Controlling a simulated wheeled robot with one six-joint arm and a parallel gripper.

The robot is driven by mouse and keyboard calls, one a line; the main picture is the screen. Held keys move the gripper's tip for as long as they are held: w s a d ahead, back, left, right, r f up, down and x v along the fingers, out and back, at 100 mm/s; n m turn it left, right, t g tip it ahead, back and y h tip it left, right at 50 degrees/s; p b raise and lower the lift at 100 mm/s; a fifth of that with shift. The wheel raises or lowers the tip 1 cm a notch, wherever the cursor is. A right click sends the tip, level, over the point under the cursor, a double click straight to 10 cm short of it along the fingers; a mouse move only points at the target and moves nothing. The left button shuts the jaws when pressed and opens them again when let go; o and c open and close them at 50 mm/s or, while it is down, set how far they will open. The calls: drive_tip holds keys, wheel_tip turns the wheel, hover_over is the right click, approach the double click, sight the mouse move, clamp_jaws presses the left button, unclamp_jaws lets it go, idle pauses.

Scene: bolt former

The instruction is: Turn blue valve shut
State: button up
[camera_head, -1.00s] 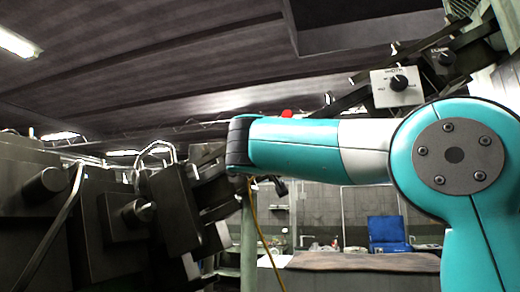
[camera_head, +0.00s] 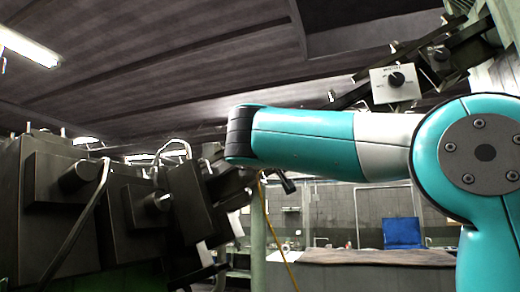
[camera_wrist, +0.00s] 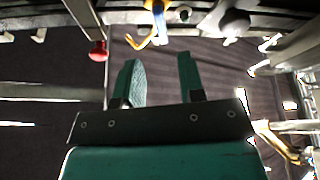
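A small blue part (camera_wrist: 162,24), perhaps the blue valve's handle, shows at the top middle of the wrist view beside a yellow-orange bent piece (camera_wrist: 147,38). Its base is cut off by the frame edge, so I cannot tell how far it is turned. My gripper (camera_wrist: 158,62) has two green fingers spread apart with nothing between them. The blue part appears beyond the fingertips, apart from them. In the head view my gripper is hidden behind my teal arm, and no blue valve can be made out.
A red knob (camera_wrist: 98,51) on a rod hangs left of the fingers in the wrist view. Dark machine blocks (camera_head: 70,215) fill the head view's left side. A blue chair (camera_head: 403,233) stands far back.

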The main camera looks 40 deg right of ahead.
drive_tip(key=shift+s+a, duration=0.25)
drive_tip(key=shift+a, duration=0.1)
